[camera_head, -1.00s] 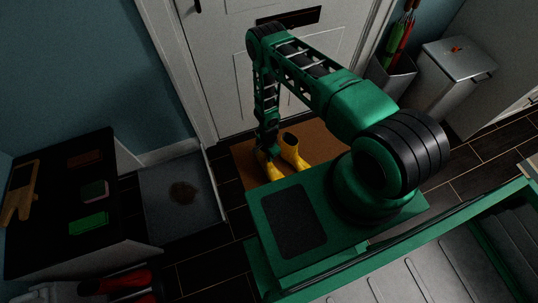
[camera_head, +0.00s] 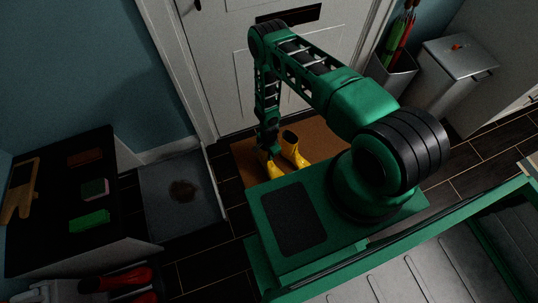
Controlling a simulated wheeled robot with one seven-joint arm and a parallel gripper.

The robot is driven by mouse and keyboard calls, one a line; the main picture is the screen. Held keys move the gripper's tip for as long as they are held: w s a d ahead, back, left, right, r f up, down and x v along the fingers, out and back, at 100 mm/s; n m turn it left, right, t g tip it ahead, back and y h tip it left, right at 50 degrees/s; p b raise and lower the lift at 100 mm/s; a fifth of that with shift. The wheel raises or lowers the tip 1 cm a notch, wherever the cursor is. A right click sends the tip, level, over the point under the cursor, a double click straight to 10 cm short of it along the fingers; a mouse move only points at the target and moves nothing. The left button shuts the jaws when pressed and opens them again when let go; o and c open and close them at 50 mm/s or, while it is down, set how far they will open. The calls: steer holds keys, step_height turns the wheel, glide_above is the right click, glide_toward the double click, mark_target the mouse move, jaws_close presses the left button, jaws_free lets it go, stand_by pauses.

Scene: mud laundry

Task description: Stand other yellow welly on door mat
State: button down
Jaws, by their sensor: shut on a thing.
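Two yellow wellies are at the brown door mat (camera_head: 325,137) in front of the white door. One yellow welly (camera_head: 293,150) stands upright on the mat, its dark opening facing up. The other yellow welly (camera_head: 272,172) is just left of it, partly hidden behind my arm and the edge of my base. My gripper (camera_head: 268,153) reaches down from the arm and is shut on the top of this left welly. The welly looks upright and over the mat; whether its sole touches the mat is hidden.
A grey tray (camera_head: 160,215) with a brown muddy patch lies left of the mat. A dark-topped bench (camera_head: 55,160) with brushes and sponges stands further left. An umbrella stand (camera_head: 391,78) and a metal bin (camera_head: 447,75) are at the right. Dark floor tiles surround the mat.

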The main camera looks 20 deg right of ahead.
steer(key=shift+f, duration=0.6)
stand_by(0.7)
steer(key=shift+f, duration=0.8)
stand_by(0.4)
steer(key=c, duration=1.2)
jaws_free()
steer(key=shift+r, duration=0.1)
steer(key=shift+r, duration=3.95)
steer(key=shift+r, duration=0.1)
